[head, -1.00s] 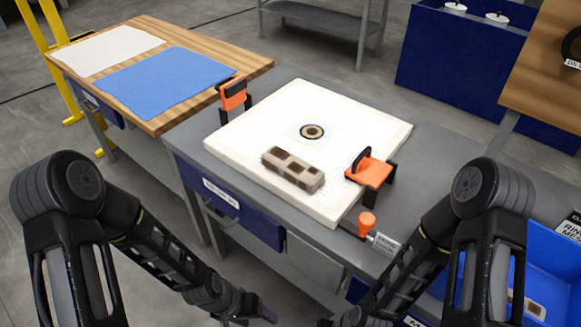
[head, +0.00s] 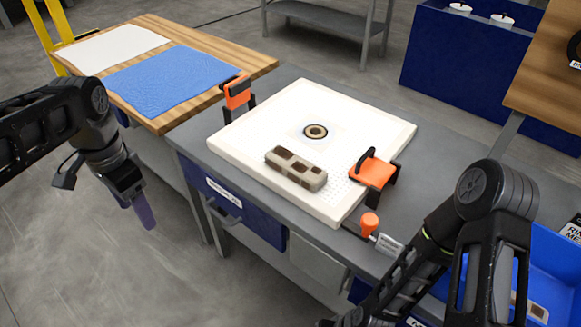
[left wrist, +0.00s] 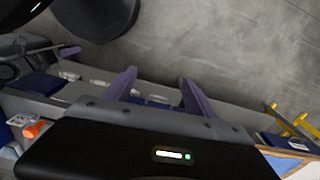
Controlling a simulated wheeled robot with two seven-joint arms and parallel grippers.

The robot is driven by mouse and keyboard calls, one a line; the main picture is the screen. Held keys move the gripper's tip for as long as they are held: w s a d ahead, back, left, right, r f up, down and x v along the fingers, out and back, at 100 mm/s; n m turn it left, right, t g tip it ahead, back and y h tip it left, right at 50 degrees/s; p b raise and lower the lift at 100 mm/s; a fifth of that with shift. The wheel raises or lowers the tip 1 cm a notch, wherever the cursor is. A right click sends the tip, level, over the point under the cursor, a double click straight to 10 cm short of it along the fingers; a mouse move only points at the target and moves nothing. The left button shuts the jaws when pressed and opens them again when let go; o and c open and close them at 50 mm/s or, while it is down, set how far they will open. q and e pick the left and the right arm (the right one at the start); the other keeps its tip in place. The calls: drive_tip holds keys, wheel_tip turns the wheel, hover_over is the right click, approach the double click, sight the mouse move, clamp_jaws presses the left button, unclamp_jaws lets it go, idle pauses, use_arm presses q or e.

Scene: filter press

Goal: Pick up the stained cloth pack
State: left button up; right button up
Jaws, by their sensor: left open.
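The stained cloth pack (head: 296,168) is a small grey-beige bundle with dark brown patches. It lies on the white plate (head: 240,150) in the head view, in front of the plate's round central hole. My left gripper (head: 143,212) hangs over the floor to the left of the bench, well away from the pack, its fingers pointing down. In the left wrist view its two purple fingers (left wrist: 158,92) are apart with nothing between them. The pack does not show clearly there. My right arm reaches down at the lower right; its gripper is below the picture edge.
Orange clamps (head: 373,172) (head: 237,93) stand at the plate's edges, and an orange knob (head: 369,223) at its front corner. A wooden table (head: 258,66) with a blue cloth (head: 170,82) and white cloth (head: 110,47) is at left. A blue bin (head: 560,270) is at right.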

idle(0.5)
use_arm(q)
drive_tip(key=d+f+n+h, duration=0.1)
drive_tip(key=d+f+h, duration=0.1)
drive_tip(key=d+f, duration=0.75)
drive_tip(key=d+f+n+h, duration=0.15)
drive_tip(key=d+f, duration=0.35)
drive_tip(key=f, duration=0.9)
drive_tip(key=s+d+f+n, duration=0.3)
drive_tip(key=s+f, duration=0.3)
drive_tip(key=f, duration=0.2)
drive_tip(key=s+d+f+n, duration=0.3)
drive_tip(key=s+d+f, duration=0.2)
drive_tip(key=s+f, duration=0.2)
drive_tip(key=shift+s+d+f+t+h, duration=0.15)
drive_tip(key=shift+d+f+t+h, duration=0.15)
drive_tip(key=shift+d+f+h, duration=0.1)
drive_tip(key=shift+c, duration=0.3)
